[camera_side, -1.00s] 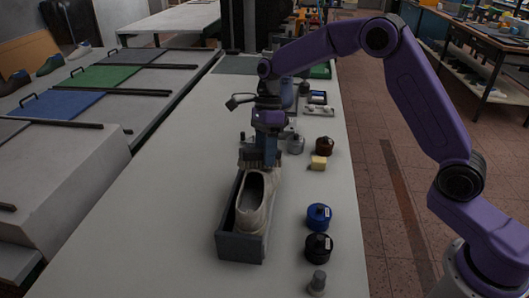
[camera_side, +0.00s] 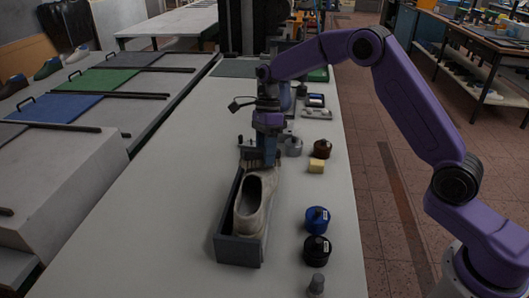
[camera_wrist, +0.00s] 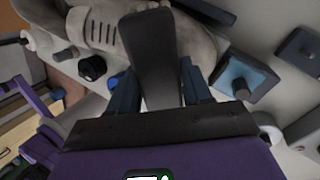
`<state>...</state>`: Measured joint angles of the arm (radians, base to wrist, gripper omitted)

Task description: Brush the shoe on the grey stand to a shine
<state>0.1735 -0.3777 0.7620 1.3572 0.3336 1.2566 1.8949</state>
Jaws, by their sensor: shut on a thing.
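The beige shoe (camera_side: 252,203) lies in the grey stand (camera_side: 239,251), a long open-topped trough on the white bench, with its opening toward the near end. In the wrist view a grey shoe surface with dark slots (camera_wrist: 110,28) shows behind the brush. My gripper (camera_side: 265,148) points down over the far end of the shoe. It is shut on a dark brush (camera_side: 252,164); the brush's broad dark handle (camera_wrist: 150,50) rises between the fingers (camera_wrist: 160,92) in the wrist view. The bristle contact with the shoe is hidden.
Right of the stand are a blue tin (camera_side: 317,219), a black tin (camera_side: 316,250), a small grey item (camera_side: 316,285), a yellow block (camera_side: 317,166), a brown jar (camera_side: 321,149) and a grey jar (camera_side: 293,146). The bench left of the stand is clear (camera_side: 165,190).

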